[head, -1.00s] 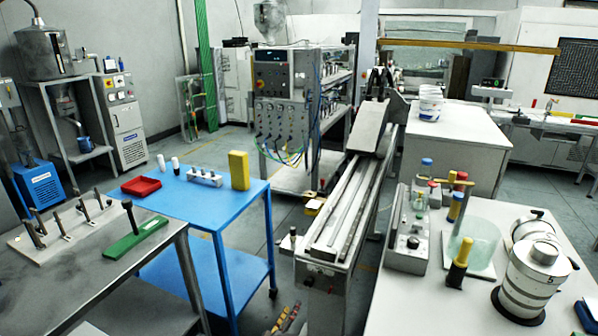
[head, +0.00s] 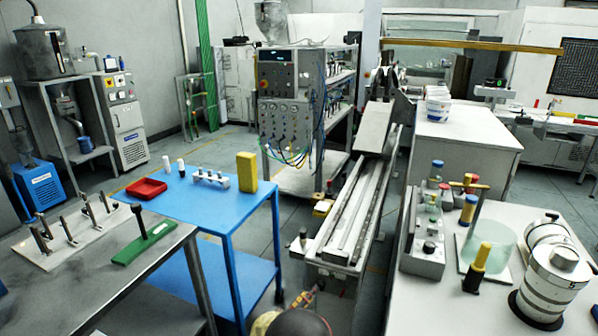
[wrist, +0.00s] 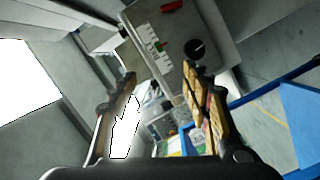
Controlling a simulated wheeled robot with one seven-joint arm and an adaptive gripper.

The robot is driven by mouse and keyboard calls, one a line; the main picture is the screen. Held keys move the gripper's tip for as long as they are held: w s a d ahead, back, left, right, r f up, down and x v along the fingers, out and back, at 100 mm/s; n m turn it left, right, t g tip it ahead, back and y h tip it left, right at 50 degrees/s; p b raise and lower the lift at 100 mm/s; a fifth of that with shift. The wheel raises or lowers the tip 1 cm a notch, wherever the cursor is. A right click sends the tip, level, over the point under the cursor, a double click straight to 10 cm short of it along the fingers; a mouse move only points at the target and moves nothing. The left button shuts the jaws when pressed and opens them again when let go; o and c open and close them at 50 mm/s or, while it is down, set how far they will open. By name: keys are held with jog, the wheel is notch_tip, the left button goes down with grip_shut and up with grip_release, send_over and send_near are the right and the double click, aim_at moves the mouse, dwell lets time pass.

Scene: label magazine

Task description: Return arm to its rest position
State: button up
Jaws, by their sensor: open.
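My gripper (wrist: 158,78) shows in the wrist view with its two tan, dark-tipped fingers spread wide apart. Nothing is held between them. Past the fingertips is a grey surface with a small red item (wrist: 172,6), a dark round item (wrist: 196,48) and a white strip (wrist: 162,58), all at a distance. In the head view, a dark rounded part of my arm and a tan piece show at the bottom centre, low in front of the long rail machine (head: 345,215). The rest of my arm is out of that view.
A blue table (head: 215,203) holds a red tray (head: 146,189), a yellow block (head: 246,172) and a small vial rack (head: 210,179). A grey bench (head: 150,270) stands left.

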jog(key=s+d+r+m+g+h+p, duration=0.15)
jog(key=s+d+r+g, duration=0.3)
jog(key=d+r, duration=0.5)
jog(key=s+d+r+m+g+h+p, duration=0.1)
jog(key=s+d+r+m+g, duration=0.25)
jog(key=s+d+r, duration=0.55)
jog(key=s+d+r+m+g+y+p, duration=0.1)
jog(key=s+d+r+g+y, duration=0.15)
jog(key=s+r, duration=0.55)
jog(key=s+d+r+g+y+p, duration=0.1)
jog(key=s+r+y, duration=0.4)
jog(key=s, duration=0.6)
jog(key=s+a+r+t+y+p, duration=0.1)
jog(key=s+a+r+y, duration=0.1)
jog(key=s, duration=0.4)
jog(key=s+a+r+t+y, duration=0.2)
jog(key=s+a+r, duration=0.1)
jog(key=s, duration=0.3)
jog(key=shift+a+y+p, duration=0.3)
jog(key=shift+a+p, duration=0.1)
jog(key=shift+a, duration=0.15)
jog(key=shift+c, duration=1)
